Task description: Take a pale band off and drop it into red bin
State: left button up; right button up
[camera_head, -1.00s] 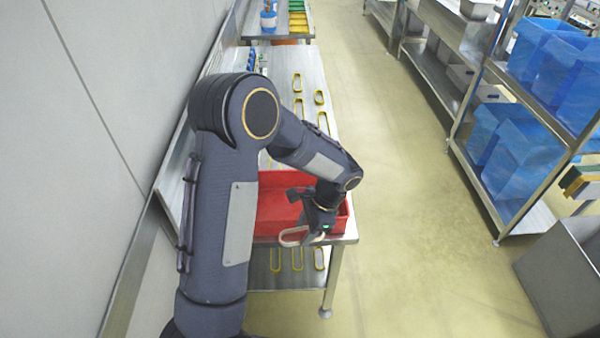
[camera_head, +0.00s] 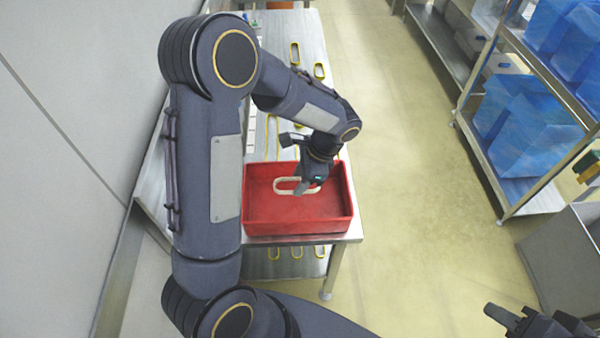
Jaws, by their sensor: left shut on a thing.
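The pale band (camera_head: 281,188), a long cream loop, shows over the inside of the red bin (camera_head: 297,226). My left gripper (camera_head: 307,187) is shut on the right part of the band, and its fingers hide a bit of it. I cannot tell how high the band is above the bin floor. The bin is a shallow open tray on the near end of the steel table, and I see nothing else inside it. My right gripper (camera_head: 537,322) is at the bottom right, cut by the frame edge, over the floor and away from the table; its opening is unclear.
Several yellow bands (camera_head: 295,54) lie on the steel table (camera_head: 315,103) beyond the bin, with more on its lower shelf. A rack with blue bags (camera_head: 520,140) stands on the right. A wall is on the left. The floor between is clear.

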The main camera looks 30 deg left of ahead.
pick_arm(q)
notch_tip(320, 180, down, 12)
jog(key=b, duration=0.9)
jog(key=shift+f, duration=0.25)
jog(key=o, duration=1)
jog(key=shift+o, duration=0.2)
jog(key=v, duration=0.8)
jog(key=shift+b, duration=0.3)
jog(key=shift+f, duration=0.1)
